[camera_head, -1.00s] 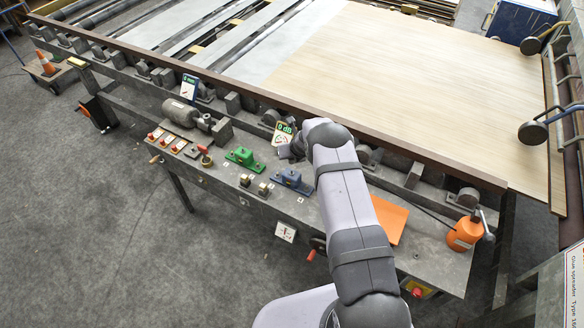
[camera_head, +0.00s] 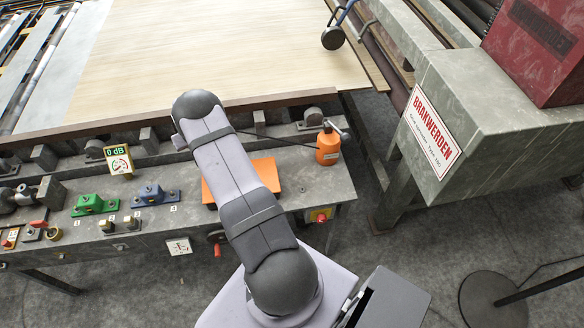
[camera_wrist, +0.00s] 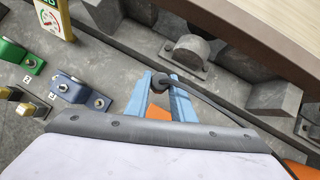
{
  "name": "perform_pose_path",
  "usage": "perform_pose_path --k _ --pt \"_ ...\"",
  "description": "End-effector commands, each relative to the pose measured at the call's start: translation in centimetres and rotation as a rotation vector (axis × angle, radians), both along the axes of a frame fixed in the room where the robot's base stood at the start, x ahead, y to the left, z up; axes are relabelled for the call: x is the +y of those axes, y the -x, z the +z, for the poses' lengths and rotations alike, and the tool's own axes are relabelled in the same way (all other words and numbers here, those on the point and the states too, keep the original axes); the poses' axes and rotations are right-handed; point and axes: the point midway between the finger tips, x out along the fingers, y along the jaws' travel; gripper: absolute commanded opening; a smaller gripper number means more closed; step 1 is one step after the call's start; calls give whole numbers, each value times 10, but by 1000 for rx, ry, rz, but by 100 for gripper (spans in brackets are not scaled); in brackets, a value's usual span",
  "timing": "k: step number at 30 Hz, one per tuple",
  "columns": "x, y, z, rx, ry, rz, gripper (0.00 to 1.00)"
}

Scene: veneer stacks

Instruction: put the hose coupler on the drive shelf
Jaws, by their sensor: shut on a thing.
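My gripper (camera_wrist: 161,84) shows in the wrist view as two light blue fingers. They are shut on a small dark ring-like piece, which I take as the hose coupler (camera_wrist: 159,83), with a dark hose (camera_wrist: 215,103) running from it to the right. In the head view the fingers and coupler are hidden behind my arm; part of the hose (camera_head: 275,138) shows, leading to an orange bottle-shaped unit (camera_head: 328,150). The grey metal shelf (camera_head: 315,183) along the machine, likely the drive shelf, lies below; it also shows in the wrist view (camera_wrist: 125,48).
On the shelf stand a green block (camera_head: 95,204), a blue block (camera_head: 154,194), brass-topped fittings (camera_head: 106,224) and a dial gauge (camera_head: 118,160). An orange plate (camera_head: 265,173) lies partly behind my arm. Grey bearing blocks (camera_wrist: 190,60) line the back. Bare shelf shows around the orange unit.

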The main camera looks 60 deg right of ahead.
Motion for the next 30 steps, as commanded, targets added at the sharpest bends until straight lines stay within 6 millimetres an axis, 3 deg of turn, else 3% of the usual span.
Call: perform_pose_path --k 1,6,15,21,24,30 --pt "-24 14 -6 -3 0 -53 0" --pt "-91 64 -13 -3 0 -215 0" --pt "-187 171 -24 3 0 -498 0" --pt "-224 238 -31 11 -1 -649 0" --pt "-235 261 -32 13 -2 -702 0" --pt "-245 288 -33 17 -1 -759 0"
